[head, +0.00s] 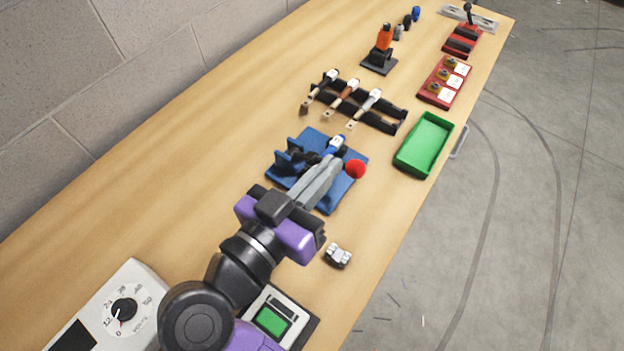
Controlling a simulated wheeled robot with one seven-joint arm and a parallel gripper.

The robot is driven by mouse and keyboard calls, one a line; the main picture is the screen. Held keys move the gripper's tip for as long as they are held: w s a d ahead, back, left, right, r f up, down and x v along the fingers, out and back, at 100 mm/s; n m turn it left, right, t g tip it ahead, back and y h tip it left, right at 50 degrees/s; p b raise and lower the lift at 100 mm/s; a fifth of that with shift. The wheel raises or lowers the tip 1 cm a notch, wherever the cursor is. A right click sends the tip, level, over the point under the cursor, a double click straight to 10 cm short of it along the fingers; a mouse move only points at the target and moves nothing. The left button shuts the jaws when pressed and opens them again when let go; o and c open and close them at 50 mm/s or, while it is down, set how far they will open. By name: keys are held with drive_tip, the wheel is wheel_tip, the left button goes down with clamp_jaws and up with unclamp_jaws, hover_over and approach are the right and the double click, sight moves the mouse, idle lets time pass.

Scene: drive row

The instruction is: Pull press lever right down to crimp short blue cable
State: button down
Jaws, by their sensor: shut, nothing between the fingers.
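The press stands on a blue base plate (352,158) in the middle of the bench. Its lever ends in a red ball knob (355,169) at the right side of the press. The lever's shaft is mostly hidden, so I cannot tell its exact angle. A short blue piece with a white label, apparently the blue cable (337,144), sits at the far side of the press; its end in the press is hidden. My gripper (331,167) is shut and empty. Its grey fingers reach over the press, with the tips just left of the red knob; contact is unclear.
A black rack (385,123) with several cables stands beyond the press. A green tray (424,145) is at right, near the bench edge. A small grey connector block (338,256) lies right of my wrist. A dial meter (115,308) and a green-screen device (271,321) are nearer.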

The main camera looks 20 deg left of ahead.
sight(354, 176)
drive_tip(key=w+d+f+p, duration=0.1)
drive_tip(key=w+d+f, duration=0.1)
drive_tip(key=w+f, duration=0.2)
drive_tip(key=shift+d, duration=0.2)
drive_tip(key=shift+w+f, duration=0.1)
drive_tip(key=shift+f, duration=0.1)
drive_tip(key=f+b, duration=0.1)
drive_tip(key=d+b, duration=0.1)
drive_tip(key=b, duration=0.1)
drive_tip(key=f+m+b, duration=0.1)
drive_tip(key=shift+s+d+f+b, duration=0.15)
drive_tip(key=shift+s+f+b, duration=0.1)
drive_tip(key=shift+f+b, duration=0.05)
drive_tip(key=f+b, duration=0.1)
drive_tip(key=d+f+b, duration=0.1)
drive_tip(key=f+b, duration=0.1)
drive_tip(key=shift+s+d+b, duration=0.2)
drive_tip(key=shift+s+b, duration=0.05)
drive_tip(key=shift+b, duration=0.05)
drive_tip(key=shift+r, duration=0.1)
